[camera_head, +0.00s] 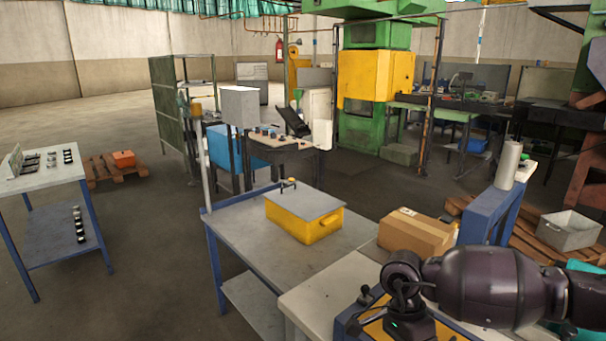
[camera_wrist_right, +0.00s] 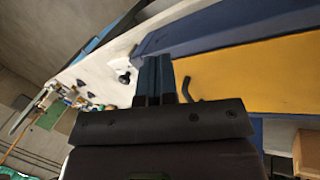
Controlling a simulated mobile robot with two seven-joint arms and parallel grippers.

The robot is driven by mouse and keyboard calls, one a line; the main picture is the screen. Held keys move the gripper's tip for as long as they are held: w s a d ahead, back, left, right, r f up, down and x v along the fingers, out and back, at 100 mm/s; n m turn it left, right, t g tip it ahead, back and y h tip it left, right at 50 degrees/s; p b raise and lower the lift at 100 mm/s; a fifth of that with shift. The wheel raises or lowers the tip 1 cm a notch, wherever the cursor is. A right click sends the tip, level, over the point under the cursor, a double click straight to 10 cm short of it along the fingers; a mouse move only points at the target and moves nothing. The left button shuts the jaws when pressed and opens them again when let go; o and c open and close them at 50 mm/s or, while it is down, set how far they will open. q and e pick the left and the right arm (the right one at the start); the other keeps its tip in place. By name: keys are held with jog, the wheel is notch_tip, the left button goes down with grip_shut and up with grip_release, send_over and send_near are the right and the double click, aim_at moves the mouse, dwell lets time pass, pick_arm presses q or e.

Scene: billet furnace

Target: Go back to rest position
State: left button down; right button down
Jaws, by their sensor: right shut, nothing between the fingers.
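My right arm comes in from the right in the head view, above a yellow panel with a blue frame (camera_head: 350,322). The dark right gripper (camera_head: 405,320) hangs low there, and its fingertips are hard to make out. In the right wrist view the gripper (camera_wrist_right: 155,65) shows its two fingers together, with nothing between them. The yellow panel (camera_wrist_right: 265,75) and its blue frame (camera_wrist_right: 235,25) lie beyond and beside the fingers. I cannot tell whether the fingers touch the panel. My left gripper is not in view.
A grey table (camera_head: 235,238) carries a yellow box with a grey lid (camera_head: 305,215). A cardboard box (camera_head: 415,234) stands close behind my right arm. A blue stand (camera_head: 485,215) is behind the arm. A side table (camera_head: 40,180) is at left; the floor between is clear.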

jog(key=s+a+r+m+y, duration=0.15)
jog(key=s+a+y, duration=0.35)
jog(key=a, duration=0.5)
jog(key=s+a+r+m+y, duration=0.1)
jog(key=s+a+m+y, duration=0.2)
jog(key=a+y, duration=0.55)
jog(key=w+a+r+m+t+y, duration=0.3)
jog(key=r+m+t+y, duration=0.65)
jog(key=m, duration=0.45)
jog(key=w+d+m+t+h, duration=0.5)
jog(key=d+m+t+h, duration=0.55)
jog(key=m, duration=0.75)
jog(key=s+d+f+m+t+h, duration=0.1)
jog(key=s+d+f+m+h, duration=0.1)
jog(key=d+f+m+h, duration=0.5)
jog(key=s+d+f+m+g+h, duration=0.2)
jog(key=s+d+f+m+g, duration=0.25)
jog(key=s, duration=0.25)
jog(key=s+d+f+m+g+h, duration=0.1)
jog(key=s+d+f+m+g, duration=0.25)
jog(key=s+m, duration=0.2)
jog(key=s+d+f+m+g+h, duration=0.25)
jog(key=s+f+m+g, duration=0.2)
jog(key=s, duration=0.35)
jog(key=w+f+n+t+y, duration=0.1)
jog(key=w+f+t, duration=0.6)
jog(key=f, duration=0.3)
jog(key=shift+d+f+n, duration=0.2)
jog(key=shift+n, duration=0.2)
